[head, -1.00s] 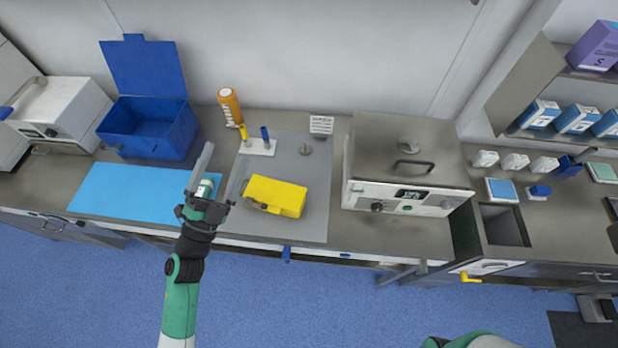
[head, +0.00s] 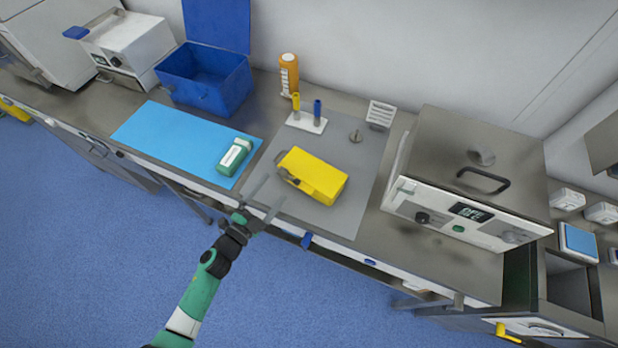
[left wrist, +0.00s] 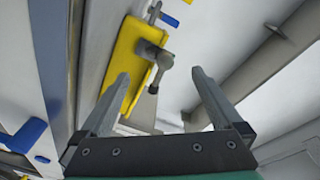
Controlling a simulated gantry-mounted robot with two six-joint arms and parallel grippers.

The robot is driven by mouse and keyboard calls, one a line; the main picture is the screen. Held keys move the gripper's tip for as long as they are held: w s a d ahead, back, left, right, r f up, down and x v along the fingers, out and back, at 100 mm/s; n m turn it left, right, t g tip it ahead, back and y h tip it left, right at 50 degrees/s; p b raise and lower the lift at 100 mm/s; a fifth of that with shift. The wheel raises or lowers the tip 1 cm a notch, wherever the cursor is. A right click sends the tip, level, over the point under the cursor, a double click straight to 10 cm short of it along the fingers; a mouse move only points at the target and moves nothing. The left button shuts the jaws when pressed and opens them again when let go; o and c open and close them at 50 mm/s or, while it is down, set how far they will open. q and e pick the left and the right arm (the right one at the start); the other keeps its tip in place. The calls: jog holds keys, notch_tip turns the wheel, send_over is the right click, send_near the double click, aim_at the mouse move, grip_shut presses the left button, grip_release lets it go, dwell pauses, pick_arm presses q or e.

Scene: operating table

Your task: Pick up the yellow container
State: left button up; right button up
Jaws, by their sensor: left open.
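The yellow container (head: 318,175) lies on the grey mat in the head view, with a dark latch or handle at its left end. My left gripper (head: 268,194) is open and empty, at the container's near left side. A gap shows between its fingers and the container. In the left wrist view, the yellow container (left wrist: 124,58) shows beyond the open left gripper (left wrist: 158,76), with a grey handle-like part towards the space between the fingers. My right gripper is not in view.
A green-and-white box (head: 235,156) lies on the blue mat (head: 168,138). A rack (head: 307,123) with yellow and blue tubes, an orange bottle (head: 289,74) and a small metal knob (head: 355,136) are behind the container. A large machine (head: 468,185) stands to the right.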

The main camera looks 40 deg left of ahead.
aim_at(306, 172)
pick_arm(q)
jog(key=w, duration=0.1)
jog(key=w+b, duration=0.1)
jog(key=w, duration=0.3)
jog(key=shift+w+a+f+b, duration=0.1)
jog(key=shift+a+f+b, duration=0.05)
jog(key=shift+a+b, duration=0.2)
jog(key=shift+c, duration=0.2)
grip_shut()
